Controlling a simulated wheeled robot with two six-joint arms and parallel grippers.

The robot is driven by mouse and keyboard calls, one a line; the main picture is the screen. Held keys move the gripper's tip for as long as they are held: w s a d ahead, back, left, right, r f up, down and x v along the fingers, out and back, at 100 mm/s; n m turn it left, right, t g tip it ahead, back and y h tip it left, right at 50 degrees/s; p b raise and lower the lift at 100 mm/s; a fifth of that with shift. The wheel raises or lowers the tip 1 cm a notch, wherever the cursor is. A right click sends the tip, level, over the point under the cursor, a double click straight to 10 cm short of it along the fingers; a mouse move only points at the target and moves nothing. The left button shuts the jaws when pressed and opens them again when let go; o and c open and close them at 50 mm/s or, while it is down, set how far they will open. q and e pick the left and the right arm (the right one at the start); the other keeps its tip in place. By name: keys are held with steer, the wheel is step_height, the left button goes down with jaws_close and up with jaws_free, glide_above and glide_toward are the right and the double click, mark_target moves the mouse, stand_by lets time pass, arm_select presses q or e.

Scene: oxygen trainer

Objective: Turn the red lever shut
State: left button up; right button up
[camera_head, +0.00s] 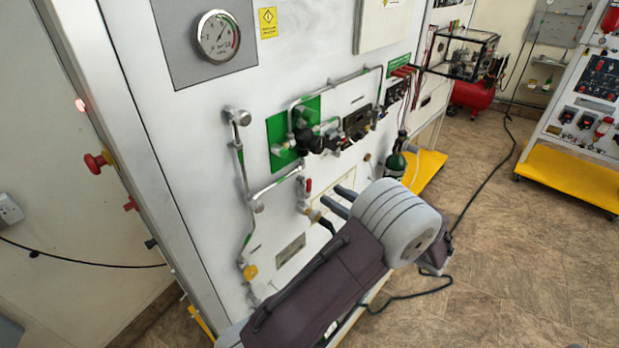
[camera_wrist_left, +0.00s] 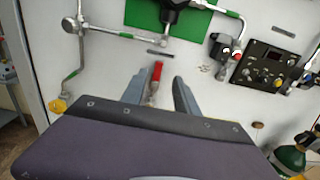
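The red lever (camera_head: 308,185) is small and points upward on a valve on the white panel, below the green plate. In the left wrist view the red lever (camera_wrist_left: 156,72) stands nearly upright between the two grey fingers, with gaps on both sides. My left gripper (camera_head: 335,201) is open, its fingers pointing at the panel just right of the lever in the head view. The open left gripper (camera_wrist_left: 160,82) also shows in the wrist view. Contact with the lever is not visible. The lower valve body is partly hidden. My right gripper is not in view.
Metal pipes (camera_head: 243,165) run down the panel left of the lever. A green plate (camera_head: 290,134) with fittings sits above. A pressure gauge (camera_head: 217,36) is at upper left. A green gas cylinder (camera_head: 396,163) stands right of the gripper. Open tiled floor (camera_head: 500,240) lies to the right.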

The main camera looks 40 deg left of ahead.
mark_target(310, 183)
arm_select(q)
steer(key=a, duration=0.3)
steer(key=a+p, duration=0.1)
steer(key=a, duration=0.2)
steer(key=a+p, duration=0.1)
steer(key=a, duration=0.2)
steer(key=shift+w+a+f, duration=0.1)
steer(key=shift+w+a, duration=0.1)
steer(key=shift+w, duration=0.1)
jaws_close()
